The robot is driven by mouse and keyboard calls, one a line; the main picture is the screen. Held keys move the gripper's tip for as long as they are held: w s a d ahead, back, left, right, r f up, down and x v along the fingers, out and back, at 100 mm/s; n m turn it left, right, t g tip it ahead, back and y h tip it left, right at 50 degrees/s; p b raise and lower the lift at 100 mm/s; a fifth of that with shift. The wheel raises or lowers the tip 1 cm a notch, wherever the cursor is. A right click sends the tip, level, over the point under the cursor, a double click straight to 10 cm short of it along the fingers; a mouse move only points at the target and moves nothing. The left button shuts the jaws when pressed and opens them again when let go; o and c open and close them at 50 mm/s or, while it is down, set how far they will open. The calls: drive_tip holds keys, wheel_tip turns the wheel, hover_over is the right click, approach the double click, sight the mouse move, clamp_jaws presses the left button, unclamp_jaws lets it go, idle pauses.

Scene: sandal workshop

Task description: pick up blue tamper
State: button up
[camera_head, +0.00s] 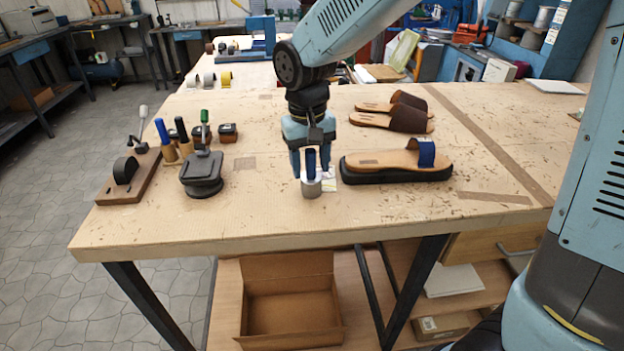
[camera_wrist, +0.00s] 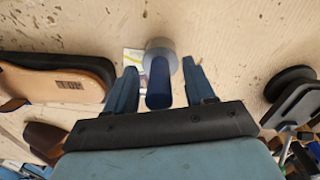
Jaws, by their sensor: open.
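The blue tamper (camera_head: 311,180) stands upright on the wooden workbench, with a dark blue handle over a grey metal cylindrical base. In the wrist view the tamper (camera_wrist: 158,82) shows its blue handle between my fingers and its grey base beyond the fingertips. My gripper (camera_head: 311,165) points down over it in the head view. In the wrist view my gripper (camera_wrist: 160,80) is open, with one finger on each side of the handle and a visible gap on both sides.
A black-soled sandal with a blue strap (camera_head: 398,162) lies close on the right, with brown sandals (camera_head: 395,115) behind it. A dark round-based tool (camera_head: 202,175) and a wooden-based press (camera_head: 128,178) stand left. The bench front (camera_head: 270,222) is clear. A cardboard box (camera_head: 290,300) sits below.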

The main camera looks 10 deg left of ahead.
sight(311, 149)
clamp_jaws()
idle(0.4)
drive_tip(key=shift+r, duration=0.15)
drive_tip(key=shift+r, duration=0.3)
wheel_tip(311, 149, up, 3)
drive_tip(key=shift+w+f, duration=0.1)
drive_tip(key=shift+f, duration=0.1)
drive_tip(key=s+d+r, duration=0.8)
drive_tip(key=d+r, duration=0.1)
drive_tip(key=d, duration=0.2)
drive_tip(key=shift+s+r, duration=0.3)
